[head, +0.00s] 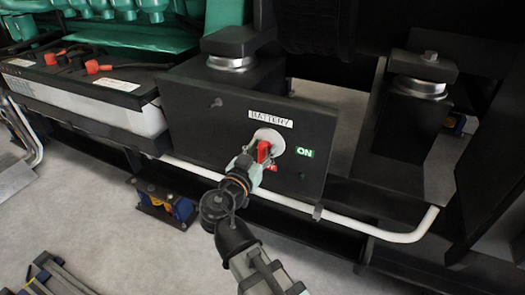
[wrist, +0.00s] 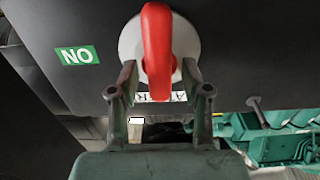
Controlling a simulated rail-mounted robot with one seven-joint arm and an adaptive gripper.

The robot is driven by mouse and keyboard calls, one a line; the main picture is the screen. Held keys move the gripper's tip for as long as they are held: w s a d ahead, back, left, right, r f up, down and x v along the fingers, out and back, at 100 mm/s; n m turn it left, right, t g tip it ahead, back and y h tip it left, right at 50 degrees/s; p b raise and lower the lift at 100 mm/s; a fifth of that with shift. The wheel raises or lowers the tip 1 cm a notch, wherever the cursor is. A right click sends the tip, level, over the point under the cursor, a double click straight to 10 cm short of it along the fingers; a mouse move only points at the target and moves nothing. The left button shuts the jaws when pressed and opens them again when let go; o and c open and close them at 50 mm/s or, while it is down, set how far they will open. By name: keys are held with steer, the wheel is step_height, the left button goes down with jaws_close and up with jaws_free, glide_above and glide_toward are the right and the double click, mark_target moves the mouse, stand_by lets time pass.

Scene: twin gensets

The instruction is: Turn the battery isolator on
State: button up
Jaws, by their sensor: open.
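The battery isolator has a red handle (head: 263,150) on a round white disc (head: 274,138), set in a black panel below a "BATTERY" label (head: 270,118). A green ON label (head: 305,152) is to its right. A red label (head: 272,168) below is mostly hidden. The handle points down, away from the ON label. In the wrist view, the red handle (wrist: 158,45) stands upright in the picture, and the ON label (wrist: 77,56) appears upside down at left. My gripper (wrist: 160,70) is open, with one finger on each side of the handle's end and visible gaps.
A white pipe (head: 300,207) runs along the panel's lower edge. A battery (head: 90,95) with red terminals stands at left. A black mount (head: 405,105) is at right. A small bolt (wrist: 254,103) sticks out of the panel near the right finger.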

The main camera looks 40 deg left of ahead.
steer(key=shift+w, duration=0.15)
steer(key=c, duration=0.9)
steer(key=shift+n, duration=0.4)
steer(key=n+p, duration=0.1)
steer(key=n, duration=0.2)
steer(key=shift+a+n+p, duration=0.2)
steer(key=shift+n+p, duration=0.1)
steer(key=shift+p, duration=0.1)
steer(key=n+p, duration=0.2)
steer(key=n, duration=0.2)
steer(key=shift+a+n, duration=0.1)
steer(key=shift+n, duration=0.2)
steer(key=n+p, duration=0.3)
steer(key=n, duration=0.1)
steer(key=shift+a, duration=0.1)
steer(key=shift+f+n+p, duration=0.2)
steer(key=shift+n+p, duration=0.7)
steer(key=shift+n, duration=0.35)
steer(key=shift+f+n+p, duration=0.15)
steer(key=shift+n+p, duration=0.75)
steer(key=shift+n, duration=0.35)
steer(key=shift+o, duration=0.2)
